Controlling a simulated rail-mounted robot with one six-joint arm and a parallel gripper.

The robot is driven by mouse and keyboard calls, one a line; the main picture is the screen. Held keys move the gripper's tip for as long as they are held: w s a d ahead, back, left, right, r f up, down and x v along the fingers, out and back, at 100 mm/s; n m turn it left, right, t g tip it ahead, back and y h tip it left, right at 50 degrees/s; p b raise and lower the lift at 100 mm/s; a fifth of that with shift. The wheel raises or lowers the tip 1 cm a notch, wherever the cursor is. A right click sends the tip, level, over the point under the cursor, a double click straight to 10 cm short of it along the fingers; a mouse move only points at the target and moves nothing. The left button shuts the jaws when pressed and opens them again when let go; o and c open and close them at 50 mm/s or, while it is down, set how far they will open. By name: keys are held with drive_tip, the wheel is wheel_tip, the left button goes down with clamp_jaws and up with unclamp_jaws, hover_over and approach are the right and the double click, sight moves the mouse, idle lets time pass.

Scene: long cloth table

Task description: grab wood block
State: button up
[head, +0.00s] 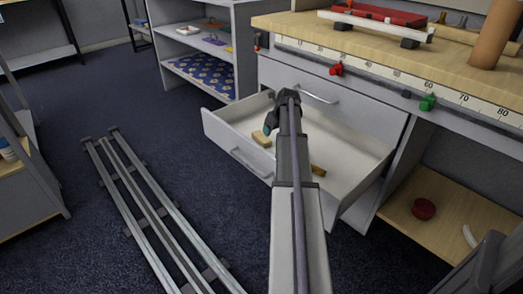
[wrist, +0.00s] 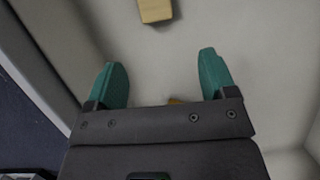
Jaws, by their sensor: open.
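A light wood block (head: 262,139) lies on the floor of an open white drawer (head: 357,155). In the wrist view a wood block (wrist: 155,11) shows at the top edge, ahead of my fingertips and partly cut off. A second, browner block (head: 318,169) lies in the drawer, partly hidden behind my arm. In the wrist view a small bit of wood (wrist: 175,101) shows between my fingers at the edge of the gripper body. My gripper (head: 270,122) hangs over the drawer; in the wrist view its teal fingers (wrist: 162,78) are wide apart with nothing held.
The drawer's front panel (head: 233,141) and side walls surround the blocks. A wooden worktop (head: 385,57) with a ruler edge and clamps overhangs the cabinet. A low shelf with a red round object (head: 424,209) is at right. Metal rails (head: 150,205) lie on the floor at left.

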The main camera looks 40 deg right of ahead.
sight(268, 142)
drive_tip(key=b+x, duration=0.5)
drive_tip(key=shift+f, duration=0.35)
drive_tip(key=shift+w, duration=0.2)
drive_tip(key=b+x, duration=0.5)
drive_tip(key=shift+w+a, duration=0.1)
drive_tip(key=shift+r, duration=0.2)
drive_tip(key=c, duration=1)
